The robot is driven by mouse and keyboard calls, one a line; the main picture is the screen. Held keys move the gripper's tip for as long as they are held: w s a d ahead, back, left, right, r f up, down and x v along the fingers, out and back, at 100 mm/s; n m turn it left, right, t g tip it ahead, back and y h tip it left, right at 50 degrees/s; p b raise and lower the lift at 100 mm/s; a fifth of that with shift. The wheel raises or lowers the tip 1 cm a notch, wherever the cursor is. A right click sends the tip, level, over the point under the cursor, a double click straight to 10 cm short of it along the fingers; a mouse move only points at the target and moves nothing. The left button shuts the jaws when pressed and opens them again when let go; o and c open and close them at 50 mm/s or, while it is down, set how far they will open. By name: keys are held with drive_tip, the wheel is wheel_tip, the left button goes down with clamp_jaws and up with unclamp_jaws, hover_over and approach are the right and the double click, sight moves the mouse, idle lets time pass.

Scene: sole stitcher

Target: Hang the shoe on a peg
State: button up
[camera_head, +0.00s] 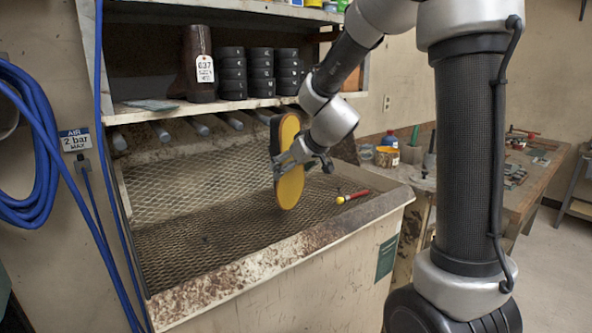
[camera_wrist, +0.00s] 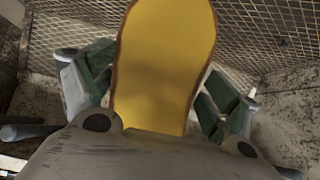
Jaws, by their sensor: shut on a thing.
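The shoe (camera_head: 290,161) shows its yellow sole, with a dark side edge, and hangs upright above the mesh bench. My gripper (camera_head: 284,171) is shut on it at about mid-height. In the wrist view the yellow sole (camera_wrist: 165,65) fills the middle, between the two green-padded fingers (camera_wrist: 160,95). The shoe's upper is mostly hidden behind the sole. A row of grey pegs (camera_head: 198,126) sticks out below the shelf at the back of the bench. The pegs at the right end are partly hidden behind the shoe and my arm.
The bench has a mesh floor (camera_head: 185,232) and a worn front rim (camera_head: 270,254). A red-handled tool (camera_head: 353,196) lies at its right. The shelf (camera_head: 160,115) above the pegs carries a tagged brown boot (camera_head: 197,62) and stacked black parts (camera_head: 260,73). A blue hose (camera_head: 35,140) hangs at left.

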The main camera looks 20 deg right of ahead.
drive_tip(key=shift+w+a, duration=0.25)
drive_tip(key=shift+w, duration=0.5)
drive_tip(key=shift+w+a, duration=0.25)
drive_tip(key=shift+w, duration=0.45)
drive_tip(key=shift+w+a, duration=0.25)
drive_tip(key=shift+w, duration=0.5)
drive_tip(key=shift+w+a, duration=0.2)
drive_tip(key=shift+w, duration=0.45)
drive_tip(key=shift+w+a, duration=0.2)
drive_tip(key=shift+w, duration=0.4)
drive_tip(key=shift+c, duration=1.1)
drive_tip(key=shift+c, duration=0.2)
drive_tip(key=o, duration=1.2)
drive_tip(key=shift+o, duration=0.2)
drive_tip(key=shift+r, duration=0.1)
